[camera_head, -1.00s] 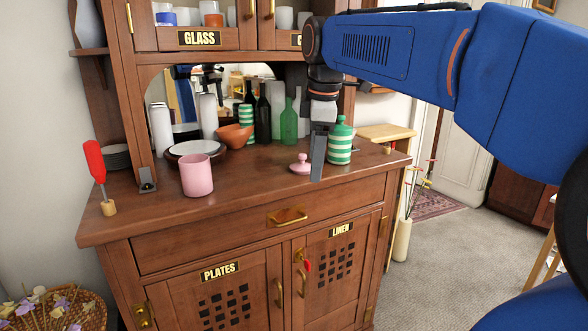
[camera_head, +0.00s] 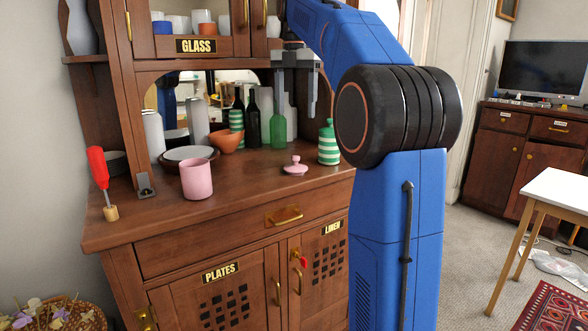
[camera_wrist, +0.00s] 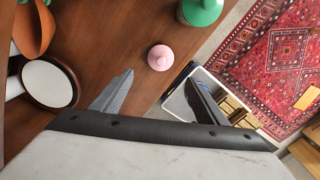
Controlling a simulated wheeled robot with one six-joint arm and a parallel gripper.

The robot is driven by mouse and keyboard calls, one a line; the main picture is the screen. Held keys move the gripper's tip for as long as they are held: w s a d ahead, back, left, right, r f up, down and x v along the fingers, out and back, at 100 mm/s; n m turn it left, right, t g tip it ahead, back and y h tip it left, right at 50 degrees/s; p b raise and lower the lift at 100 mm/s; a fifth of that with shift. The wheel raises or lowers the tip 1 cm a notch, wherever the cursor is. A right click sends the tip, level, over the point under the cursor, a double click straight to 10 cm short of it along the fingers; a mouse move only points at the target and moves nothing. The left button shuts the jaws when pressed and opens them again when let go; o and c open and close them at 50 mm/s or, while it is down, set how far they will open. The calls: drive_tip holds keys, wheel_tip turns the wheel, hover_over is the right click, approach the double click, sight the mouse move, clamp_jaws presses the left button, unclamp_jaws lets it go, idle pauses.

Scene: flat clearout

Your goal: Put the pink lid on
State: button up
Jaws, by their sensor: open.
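The pink lid (camera_head: 295,166) lies on the sideboard top, knob up, right of the middle. It also shows in the wrist view (camera_wrist: 160,57), ahead of the fingertips and between their lines. The pink canister (camera_head: 196,178) stands upright and open at the front left of the top. My gripper (camera_head: 296,112) is open and empty, pointing down above and behind the lid. Its two fingers (camera_wrist: 160,98) show spread apart in the wrist view.
A green-striped jar (camera_head: 328,146) stands right of the lid. Green (camera_head: 278,128) and dark bottles, an orange bowl (camera_head: 227,139) and plates (camera_head: 188,154) stand behind. A red-handled screwdriver (camera_head: 99,170) stands at the left. The wood between canister and lid is clear.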

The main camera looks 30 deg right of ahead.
sight(296, 156)
drive_tip(key=f, duration=1.6)
drive_tip(key=shift+s+f, duration=0.1)
drive_tip(key=shift+s, duration=0.1)
drive_tip(key=c, duration=0.8)
